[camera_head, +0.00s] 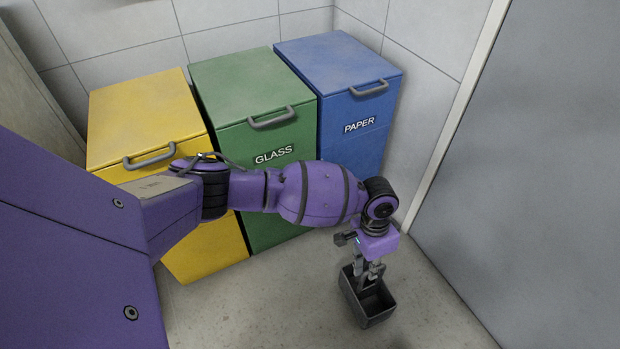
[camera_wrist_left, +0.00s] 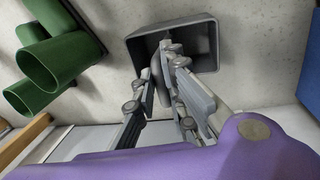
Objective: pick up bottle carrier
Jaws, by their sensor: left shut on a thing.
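The bottle carrier is a dark grey open-topped box (camera_head: 378,311) at the lower right of the head view. It also shows at the top of the left wrist view (camera_wrist_left: 202,38). It looks empty where I can see inside. My left gripper (camera_head: 368,274) points down into the carrier's top. In the left wrist view its fingers (camera_wrist_left: 166,62) are closed on the carrier's upright middle part, which they partly hide. I cannot tell whether the carrier touches the floor. My right gripper is not in view.
Yellow (camera_head: 145,110), green (camera_head: 250,85) and blue (camera_head: 345,75) bins stand against the tiled wall. A grey panel (camera_head: 540,150) is at the right. Green hollow cylinders (camera_wrist_left: 60,65) lie left of the carrier in the wrist view. Bare floor (camera_head: 250,310) is left of the carrier.

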